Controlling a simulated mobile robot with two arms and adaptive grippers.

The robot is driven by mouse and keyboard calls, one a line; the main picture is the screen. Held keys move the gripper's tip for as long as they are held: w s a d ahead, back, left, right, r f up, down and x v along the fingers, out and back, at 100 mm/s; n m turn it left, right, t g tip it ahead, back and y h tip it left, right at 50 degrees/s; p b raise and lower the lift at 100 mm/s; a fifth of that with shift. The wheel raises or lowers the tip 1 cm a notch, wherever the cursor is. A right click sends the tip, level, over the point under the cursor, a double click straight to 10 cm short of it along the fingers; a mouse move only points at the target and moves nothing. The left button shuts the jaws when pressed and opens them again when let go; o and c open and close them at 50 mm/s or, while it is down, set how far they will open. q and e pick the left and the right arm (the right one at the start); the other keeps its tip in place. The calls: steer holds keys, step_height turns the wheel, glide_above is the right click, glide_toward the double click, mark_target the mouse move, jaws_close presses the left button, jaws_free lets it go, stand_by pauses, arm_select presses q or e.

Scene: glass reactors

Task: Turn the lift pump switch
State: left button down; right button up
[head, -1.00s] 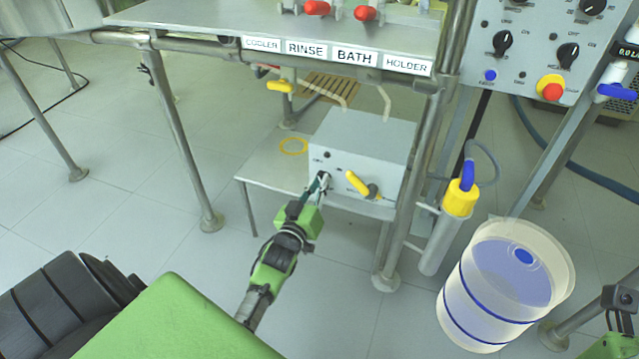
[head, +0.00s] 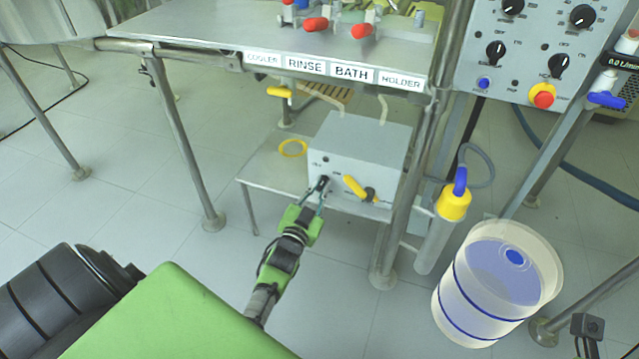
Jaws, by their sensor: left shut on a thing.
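A grey box (head: 370,146) stands on a low metal shelf under the bench. Its front carries a small dark switch (head: 324,182) at the left and a yellow handle (head: 355,188) to the right. The labels on the box are too small to read. My left gripper (head: 320,189) reaches up from below, with its fingers shut on the dark switch and partly covering it. The yellow handle is apart from the fingers.
A control panel (head: 534,58) with black knobs and a red-and-yellow button is at the upper right. A clear drum (head: 497,284) stands on the floor at right, beside a yellow-capped cylinder (head: 454,203). Bench legs (head: 178,135) flank the shelf. The floor at left is mostly clear.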

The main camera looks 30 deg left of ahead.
arm_select(q)
steer(key=shift+d+f+m, duration=0.1)
steer(key=shift+m, duration=1.8)
steer(key=c, duration=2.1)
jaws_free()
steer(key=shift+s, duration=0.1)
steer(key=v, duration=1.2)
steer(key=shift+d, duration=0.1)
